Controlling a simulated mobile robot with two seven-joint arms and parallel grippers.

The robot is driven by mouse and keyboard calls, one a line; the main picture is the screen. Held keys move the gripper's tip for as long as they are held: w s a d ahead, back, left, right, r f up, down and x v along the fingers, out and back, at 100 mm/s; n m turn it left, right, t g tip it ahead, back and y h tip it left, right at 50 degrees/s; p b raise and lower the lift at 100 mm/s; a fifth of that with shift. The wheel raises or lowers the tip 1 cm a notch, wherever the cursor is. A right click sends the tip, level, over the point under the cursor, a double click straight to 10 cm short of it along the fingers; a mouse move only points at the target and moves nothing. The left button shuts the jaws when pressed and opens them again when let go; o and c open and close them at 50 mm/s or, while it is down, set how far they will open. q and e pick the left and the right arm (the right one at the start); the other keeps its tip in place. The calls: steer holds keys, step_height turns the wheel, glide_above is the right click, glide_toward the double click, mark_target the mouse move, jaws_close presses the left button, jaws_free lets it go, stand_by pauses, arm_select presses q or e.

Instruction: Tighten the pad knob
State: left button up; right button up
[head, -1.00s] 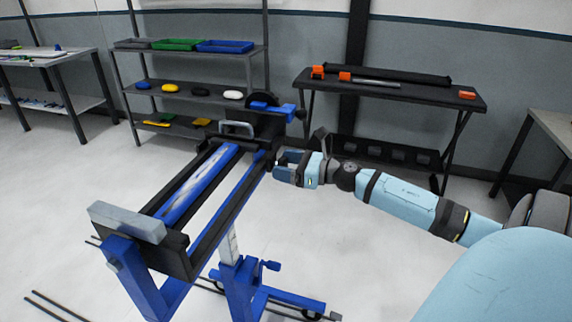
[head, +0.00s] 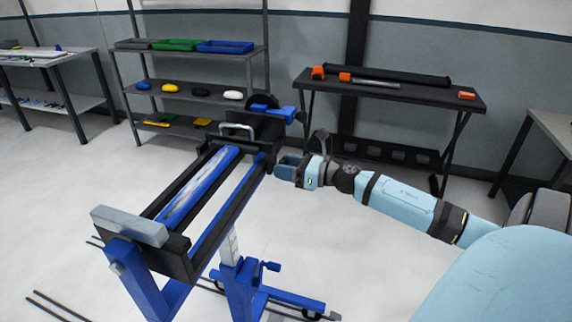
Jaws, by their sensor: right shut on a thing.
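A blue and black stand (head: 178,248) with long rails reaches from the front left to the middle of the head view. A black clamp head with blue parts (head: 272,112) sits at its far end. My right gripper (head: 277,167) is at the right side of this far end, just below the blue parts. It is shut on a small dark part, likely the pad knob, which the fingers and the frame mostly hide. I cannot make out the knob's shape or how far it is turned. My left gripper is not in view.
A grey bar (head: 129,226) crosses the near end of the stand. A shelf rack (head: 190,95) with trays and coloured pucks stands behind. A dark table (head: 395,90) with orange-ended tools stands at the back right. Open floor lies between them and the stand.

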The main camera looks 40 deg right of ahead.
arm_select(q)
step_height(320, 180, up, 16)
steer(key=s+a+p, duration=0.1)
steer(key=p, duration=1.9)
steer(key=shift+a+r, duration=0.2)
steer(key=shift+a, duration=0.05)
arm_select(e)
steer(key=shift+f+m, duration=0.2)
steer(key=shift+m, duration=5.55)
steer(key=shift+f+m, duration=0.15)
steer(key=shift+m, duration=5.55)
steer(key=shift+f+m, duration=0.2)
steer(key=shift+m, duration=5.55)
steer(key=shift+a, duration=0.1)
